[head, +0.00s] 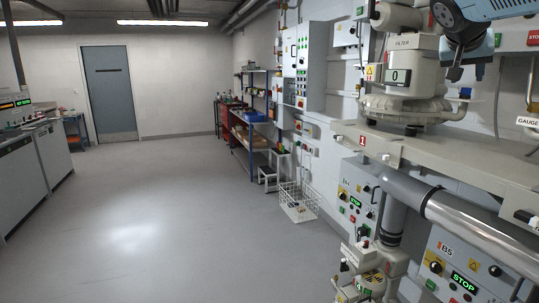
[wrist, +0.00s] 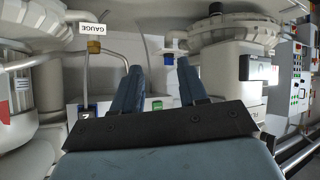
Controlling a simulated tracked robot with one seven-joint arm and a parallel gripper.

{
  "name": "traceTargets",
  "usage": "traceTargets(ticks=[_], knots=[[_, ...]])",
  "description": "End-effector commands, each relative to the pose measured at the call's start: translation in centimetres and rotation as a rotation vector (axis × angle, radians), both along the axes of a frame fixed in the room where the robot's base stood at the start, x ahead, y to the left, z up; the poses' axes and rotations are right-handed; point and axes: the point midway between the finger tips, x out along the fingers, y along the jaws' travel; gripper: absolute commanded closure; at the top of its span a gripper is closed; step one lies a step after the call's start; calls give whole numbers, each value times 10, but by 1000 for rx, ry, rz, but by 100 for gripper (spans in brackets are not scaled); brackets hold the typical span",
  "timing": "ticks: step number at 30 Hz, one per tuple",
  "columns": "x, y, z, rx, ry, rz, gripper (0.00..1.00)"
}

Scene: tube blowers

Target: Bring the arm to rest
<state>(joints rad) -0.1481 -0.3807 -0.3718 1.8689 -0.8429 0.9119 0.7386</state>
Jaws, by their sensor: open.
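My arm (head: 490,8), blue and white, reaches in at the top right of the head view. My gripper (head: 467,72) hangs at its end, in front of the wall equipment and just right of the filter housing (head: 412,60). In the wrist view my gripper (wrist: 160,65) shows two dark blue-grey fingers spread apart with nothing between them. Part of the arm is cut off by the picture's edge.
A pale ledge (head: 450,160) and a thick silver pipe (head: 480,225) run below the arm. A GAUGE label (head: 527,122) is at the right edge. A wire basket (head: 298,205) stands on the floor. The floor (head: 140,210) on the left is clear.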

Motion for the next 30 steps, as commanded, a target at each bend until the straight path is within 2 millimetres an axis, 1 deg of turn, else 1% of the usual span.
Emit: traceTargets(ticks=[1, 2, 3, 5, 6, 8, 9, 11, 12, 15, 18, 21, 24, 30], knots=[[-11, 21, -22, 37, 37, 58, 57], [-16, 34, -34, 57, 61, 93, 57], [-24, 51, -51, 82, 91, 141, 57], [-36, 77, -74, 117, 134, 213, 57], [-45, 95, -90, 140, 160, 260, 57], [-59, 120, -113, 169, 199, 329, 57], [-69, 137, -128, 187, 224, 376, 57], [-85, 161, -151, 213, 260, 444, 57], [-95, 177, -165, 230, 282, 487, 57], [-120, 211, -199, 263, 329, 585, 57], [-140, 237, -225, 289, 362, 658, 57], [-154, 253, -243, 304, 383, 707, 57], [-160, 262, -252, 310, 393, 732, 57], [-162, 264, -254, 312, 395, 738, 57]])
